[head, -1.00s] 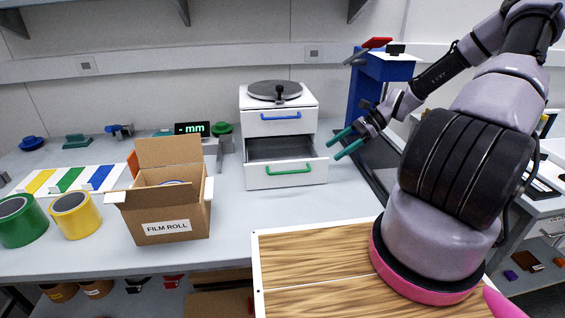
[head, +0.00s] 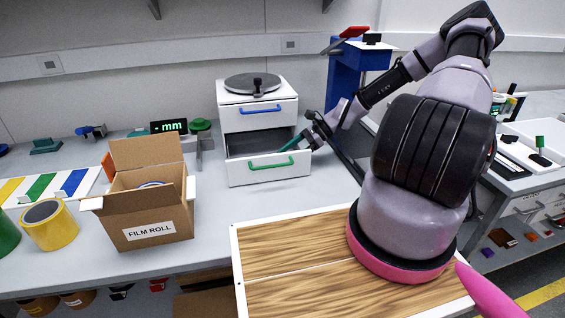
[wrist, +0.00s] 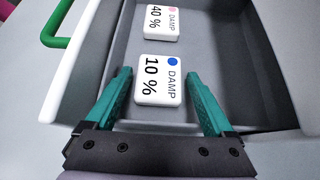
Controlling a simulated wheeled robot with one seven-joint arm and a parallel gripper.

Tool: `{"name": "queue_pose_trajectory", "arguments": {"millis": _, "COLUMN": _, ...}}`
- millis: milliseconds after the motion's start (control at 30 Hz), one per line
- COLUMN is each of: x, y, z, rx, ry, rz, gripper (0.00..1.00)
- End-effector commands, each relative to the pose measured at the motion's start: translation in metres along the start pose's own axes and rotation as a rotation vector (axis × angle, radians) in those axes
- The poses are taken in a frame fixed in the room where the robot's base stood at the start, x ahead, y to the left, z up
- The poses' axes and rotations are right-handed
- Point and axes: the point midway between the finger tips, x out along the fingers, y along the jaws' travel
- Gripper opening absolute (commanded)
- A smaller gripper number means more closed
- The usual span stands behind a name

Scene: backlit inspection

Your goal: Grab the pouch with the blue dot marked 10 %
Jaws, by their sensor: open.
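The pouch with the blue dot (wrist: 160,82) is white, reads "DAMP 10 %" and lies flat in the open lower drawer. A second white pouch (wrist: 161,20) with a pink dot, marked "DAMP 40 %", lies beyond it in the same drawer. My gripper (wrist: 160,85) is open, with one green finger on each side of the 10 % pouch; I cannot tell whether they touch it. In the head view my gripper (head: 297,142) reaches into the drawer (head: 269,166) from the right, and the pouches are hidden there.
The drawer walls are close around my fingers. The drawer's green handle (head: 272,163) is at its front. A cardboard box (head: 150,235) labelled "FILM ROLL" stands to the left, and a blue stand (head: 352,70) is behind my arm.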

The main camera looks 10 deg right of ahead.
Motion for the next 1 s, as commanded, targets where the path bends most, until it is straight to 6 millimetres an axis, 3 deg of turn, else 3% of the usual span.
{"name": "queue_pose_trajectory", "arguments": {"millis": 300, "x": 0.006, "y": 0.0, "z": 0.0, "rx": 0.0, "ry": 0.0, "rz": -0.001, "gripper": 0.88}}
{"name": "queue_pose_trajectory", "arguments": {"millis": 400, "x": 0.006, "y": 0.0, "z": 0.0, "rx": 0.0, "ry": 0.0, "rz": -0.001, "gripper": 0.49}}
{"name": "queue_pose_trajectory", "arguments": {"millis": 500, "x": 0.006, "y": 0.0, "z": 0.0, "rx": 0.0, "ry": 0.0, "rz": -0.001, "gripper": 0.18}}
{"name": "queue_pose_trajectory", "arguments": {"millis": 767, "x": 0.005, "y": 0.0, "z": 0.001, "rx": 0.0, "ry": 0.001, "rz": -0.001, "gripper": 0.18}}
{"name": "queue_pose_trajectory", "arguments": {"millis": 1000, "x": -0.008, "y": -0.001, "z": 0.019, "rx": -0.002, "ry": 0.004, "rz": -0.002, "gripper": 0.18}}
